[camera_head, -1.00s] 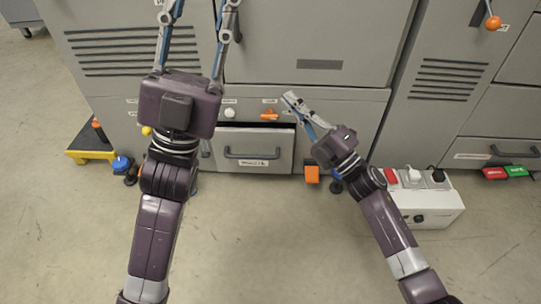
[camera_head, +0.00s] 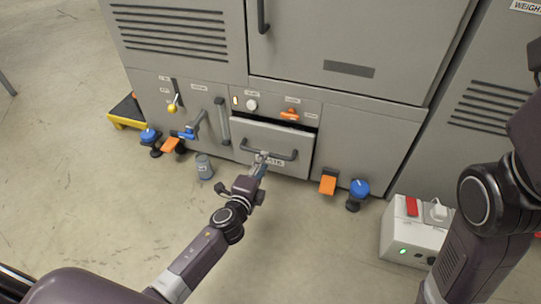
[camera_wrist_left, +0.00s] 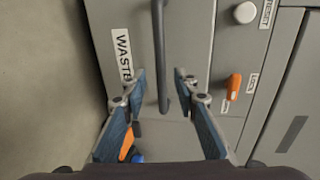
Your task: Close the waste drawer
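The waste drawer (camera_head: 255,134) is a grey front low in the cabinet, with a dark gap along its top, so it stands a little open. Its dark bar handle (camera_head: 282,156) also shows in the left wrist view (camera_wrist_left: 158,35), beside the WASTE label (camera_wrist_left: 121,54). My left gripper (camera_head: 262,158) is at the handle; in the wrist view its fingers (camera_wrist_left: 160,78) are apart, with the bar between them in the picture. I cannot tell whether they touch it. My right arm is at the right edge; its gripper is out of frame.
Above the drawer are a white knob (camera_head: 252,104) and an orange lock lever (camera_head: 290,115). The floor in front is clear.

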